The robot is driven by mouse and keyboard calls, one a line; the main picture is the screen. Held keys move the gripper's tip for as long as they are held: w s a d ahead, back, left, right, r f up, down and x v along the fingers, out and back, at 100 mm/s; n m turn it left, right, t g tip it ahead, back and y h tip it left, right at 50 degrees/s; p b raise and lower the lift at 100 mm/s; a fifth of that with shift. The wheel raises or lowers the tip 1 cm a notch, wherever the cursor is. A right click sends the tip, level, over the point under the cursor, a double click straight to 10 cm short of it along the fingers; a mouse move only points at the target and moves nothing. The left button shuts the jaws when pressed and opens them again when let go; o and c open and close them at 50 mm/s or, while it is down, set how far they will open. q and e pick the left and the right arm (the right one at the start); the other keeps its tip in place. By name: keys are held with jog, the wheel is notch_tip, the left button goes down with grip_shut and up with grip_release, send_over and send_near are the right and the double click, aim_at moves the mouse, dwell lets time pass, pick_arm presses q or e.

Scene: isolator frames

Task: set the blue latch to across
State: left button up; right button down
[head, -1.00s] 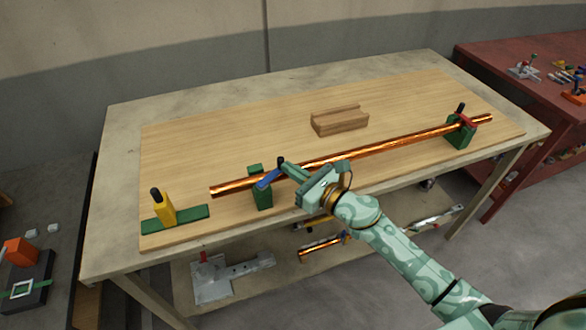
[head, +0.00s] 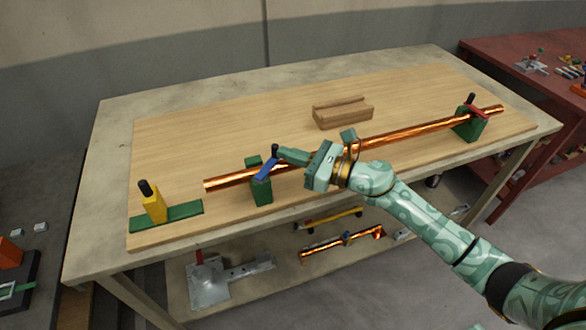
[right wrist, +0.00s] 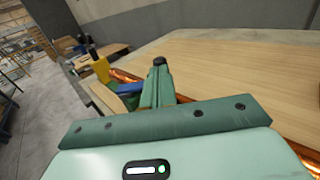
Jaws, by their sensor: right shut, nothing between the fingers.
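The blue latch (head: 264,171) sits on top of a green support (head: 261,191) near the left end of a copper rod (head: 390,138). It points obliquely toward the back right, with a black knob (head: 275,149) at its far end. My right gripper (head: 282,154) is shut and empty, its fingertips right beside the knob; I cannot tell whether they touch. In the right wrist view the blue latch (right wrist: 130,88) shows left of the fingers, and the black knob (right wrist: 159,61) shows at their tips. My left gripper is out of view.
A red latch (head: 478,112) on a second green support (head: 469,128) holds the rod's right end. A yellow block with a black knob (head: 153,203) stands on a green bar at the left. A wooden block (head: 342,114) lies behind the rod. The board (head: 220,120) is clear at the back left.

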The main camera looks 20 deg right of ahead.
jog(key=shift+w+a+f+n+g+y+b, duration=0.15)
jog(key=shift+w+f+n+g+y+b, duration=0.35)
jog(key=shift+b, duration=0.3)
jog(key=shift+w+a+r+b, duration=0.2)
jog(key=shift+w+r+b, duration=0.1)
jog(key=shift+w+r, duration=0.15)
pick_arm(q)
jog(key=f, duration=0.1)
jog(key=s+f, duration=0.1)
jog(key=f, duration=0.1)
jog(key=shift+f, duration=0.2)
pick_arm(e)
jog(key=shift+w+a, duration=0.1)
jog(key=shift+w, duration=0.15)
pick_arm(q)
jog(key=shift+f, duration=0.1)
